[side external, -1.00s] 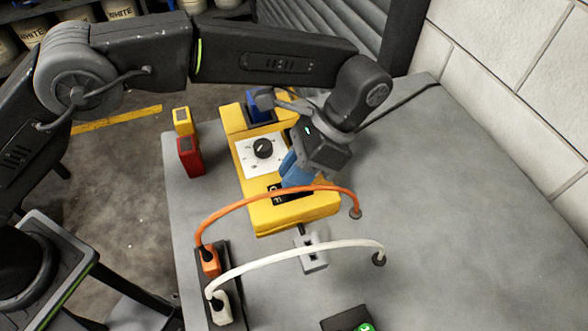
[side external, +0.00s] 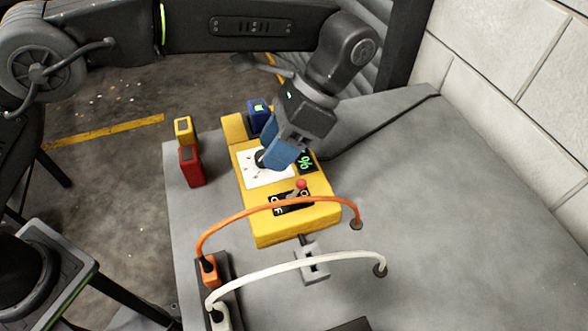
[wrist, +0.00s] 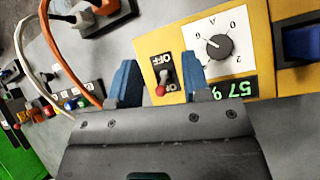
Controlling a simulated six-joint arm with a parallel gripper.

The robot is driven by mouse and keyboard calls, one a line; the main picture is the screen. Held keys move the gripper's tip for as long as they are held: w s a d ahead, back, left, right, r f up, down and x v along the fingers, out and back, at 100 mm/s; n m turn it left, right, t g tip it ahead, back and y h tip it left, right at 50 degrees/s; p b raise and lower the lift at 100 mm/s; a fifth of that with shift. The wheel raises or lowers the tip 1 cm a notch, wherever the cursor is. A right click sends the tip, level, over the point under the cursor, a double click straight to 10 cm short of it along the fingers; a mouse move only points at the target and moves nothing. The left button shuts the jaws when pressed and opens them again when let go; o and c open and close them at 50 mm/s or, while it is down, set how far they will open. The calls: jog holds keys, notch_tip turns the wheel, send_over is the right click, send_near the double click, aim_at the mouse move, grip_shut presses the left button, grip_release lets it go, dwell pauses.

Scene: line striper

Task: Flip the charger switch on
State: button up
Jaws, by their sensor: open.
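The yellow charger (side external: 262,232) lies on the grey bench, with a dial and a lever switch on top. The switch (side external: 298,187) has a red tip that leans toward the ON end, away from the OFF label; it also shows in the wrist view (wrist: 165,79). The green digits of the display (wrist: 233,89) are lit. A blue battery (side external: 257,113) sits in the charger's far end with a small green light. My gripper (side external: 276,160) is open and empty, above the dial and display. In the wrist view its fingers (wrist: 160,85) are apart, with the switch showing between them.
A yellow battery (side external: 184,131) and a red battery (side external: 191,167) stand left of the charger. An orange cable (side external: 270,204) arches over its near end, close to the switch; a white cable (side external: 290,265) arches nearer.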

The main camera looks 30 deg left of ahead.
jog(key=w+a+r, duration=0.2)
jog(key=a+r, duration=0.2)
jog(key=a, duration=0.3)
jog(key=shift+a+r, duration=0.35)
jog(key=shift+a, duration=0.05)
jog(key=shift+w, duration=0.1)
jog(key=s+a+r+n+t+h, duration=0.2)
jog(key=s+a+r+n+t, duration=0.1)
jog(key=a, duration=0.3)
jog(key=s+a+r+n+t+h, duration=0.2)
jog(key=s+a+r+n, duration=0.1)
jog(key=a, duration=0.3)
jog(key=s+a+f+n+t, duration=0.4)
jog(key=s+a+n+t, duration=0.1)
jog(key=s, duration=0.5)
jog(key=shift+a+n+t, duration=0.3)
jog(key=shift+a+t, duration=0.6)
jog(key=shift+a, duration=0.15)
